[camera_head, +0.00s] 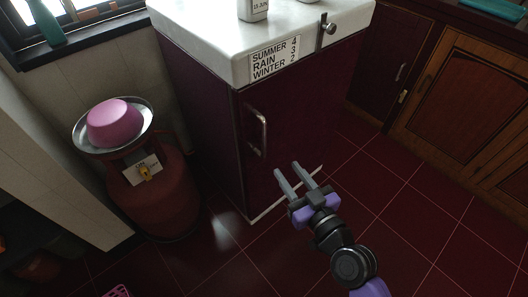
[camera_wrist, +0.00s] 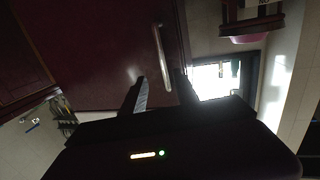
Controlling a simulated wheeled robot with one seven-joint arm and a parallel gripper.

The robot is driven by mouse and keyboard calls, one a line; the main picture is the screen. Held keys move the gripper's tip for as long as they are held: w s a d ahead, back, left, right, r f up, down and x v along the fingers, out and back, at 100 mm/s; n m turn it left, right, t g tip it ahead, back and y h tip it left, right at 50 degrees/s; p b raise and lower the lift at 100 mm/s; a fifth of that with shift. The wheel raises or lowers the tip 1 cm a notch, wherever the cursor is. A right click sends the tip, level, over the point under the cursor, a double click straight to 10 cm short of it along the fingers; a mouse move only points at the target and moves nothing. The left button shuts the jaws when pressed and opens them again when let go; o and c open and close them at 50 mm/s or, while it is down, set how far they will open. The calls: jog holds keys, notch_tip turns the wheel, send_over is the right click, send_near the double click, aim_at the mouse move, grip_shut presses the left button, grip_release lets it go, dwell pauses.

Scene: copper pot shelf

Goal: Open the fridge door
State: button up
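The fridge is a dark maroon cabinet with a white top, and its door (camera_head: 290,125) is shut in the head view. A metal handle (camera_head: 256,132) stands upright near the door's left edge. My gripper (camera_head: 287,168) is open and empty, in front of the door, below and right of the handle. In the wrist view the door (camera_wrist: 90,45) fills the upper left, and the handle (camera_wrist: 161,55) lies beyond my two fingers (camera_wrist: 157,90), its near end lined up between them. The fingers look apart from the handle.
A red gas cylinder (camera_head: 150,200) with a steel bowl (camera_head: 84,141) and pink bowl (camera_head: 113,120) stands left of the fridge. Wooden cabinets (camera_head: 460,100) are at the right. A bottle (camera_head: 252,9) stands on the fridge top. The tiled floor (camera_head: 375,190) before the door is clear.

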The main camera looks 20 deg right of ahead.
jog(key=y+b, duration=0.1)
jog(key=b, duration=0.1)
send_near(265, 140)
jog(key=w, duration=0.3)
jog(key=shift+n+t, duration=0.3)
jog(key=w, duration=0.2)
jog(key=w+a+p, duration=0.1)
jog(key=w, duration=0.4)
jog(key=shift+w+a+f, duration=0.2)
jog(key=shift+w+f, duration=0.1)
jog(key=shift+f, duration=0.05)
grip_shut()
dwell(0.5)
